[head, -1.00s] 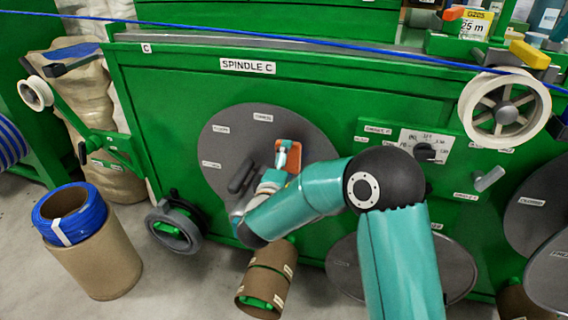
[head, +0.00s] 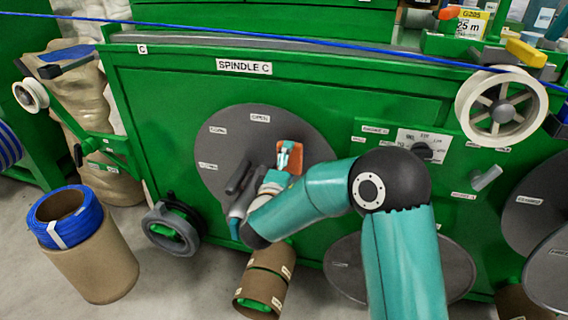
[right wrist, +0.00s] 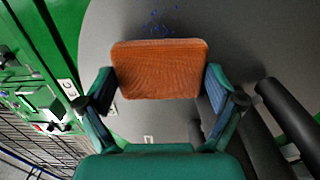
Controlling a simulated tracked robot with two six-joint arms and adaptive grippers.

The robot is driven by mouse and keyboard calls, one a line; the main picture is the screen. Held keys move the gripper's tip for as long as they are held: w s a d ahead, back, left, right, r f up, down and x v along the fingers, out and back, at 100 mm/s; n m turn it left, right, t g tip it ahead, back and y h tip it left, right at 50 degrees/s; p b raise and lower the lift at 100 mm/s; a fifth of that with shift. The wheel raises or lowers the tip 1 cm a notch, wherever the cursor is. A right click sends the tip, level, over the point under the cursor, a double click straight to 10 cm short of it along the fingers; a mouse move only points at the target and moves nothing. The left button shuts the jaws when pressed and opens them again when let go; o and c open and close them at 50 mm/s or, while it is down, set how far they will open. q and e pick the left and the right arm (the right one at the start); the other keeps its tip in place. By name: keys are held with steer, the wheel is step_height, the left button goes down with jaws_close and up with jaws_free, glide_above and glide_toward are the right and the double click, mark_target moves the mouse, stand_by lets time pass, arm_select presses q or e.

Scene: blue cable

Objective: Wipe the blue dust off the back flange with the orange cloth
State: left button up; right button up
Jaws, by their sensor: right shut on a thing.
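The back flange (head: 230,135) is a large grey disc with small labels on the green machine under the SPINDLE C sign. My right gripper (head: 284,152) is in front of the disc, right of its middle. It is shut on the orange cloth (head: 296,160), which looks like a flat pad. In the right wrist view the orange cloth (right wrist: 160,70) sits between the two fingers, close to the grey face; I cannot tell whether it touches. Blue dust (right wrist: 158,24) shows as specks on the disc just beyond the cloth's far edge. My left gripper is not in view.
A black handle (head: 240,178) stands out from the disc beside my gripper. A blue cable (head: 300,45) runs across above the panel. A white pulley (head: 502,108) is at the right. A cardboard drum with a blue coil (head: 70,225) stands on the floor at left.

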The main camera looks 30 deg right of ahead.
steer(key=shift+s+d+f+b, duration=0.2)
steer(key=shift+s+d+b, duration=0.35)
steer(key=shift+s, duration=0.1)
steer(key=shift+s+d+r+b, duration=0.15)
steer(key=shift+s+d+b, duration=0.2)
steer(key=shift+s+d, duration=0.1)
steer(key=shift+s+d+b, duration=0.75)
steer(key=shift+s+b, duration=0.1)
steer(key=shift+b, duration=0.1)
steer(key=shift+s+d+b, duration=0.45)
steer(key=shift+s+d, duration=0.05)
steer(key=shift+s, duration=0.05)
steer(key=shift+d+b, duration=0.1)
steer(key=shift+b, duration=0.4)
steer(key=shift+w+a+b, duration=0.45)
steer(key=shift+w+a, duration=0.4)
steer(key=shift+w, duration=0.25)
steer(key=shift+w+a+b, duration=0.45)
steer(key=shift+w+a, duration=0.35)
steer(key=shift+w, duration=0.3)
steer(key=shift+w+a, duration=0.75)
steer(key=shift+w, duration=0.2)
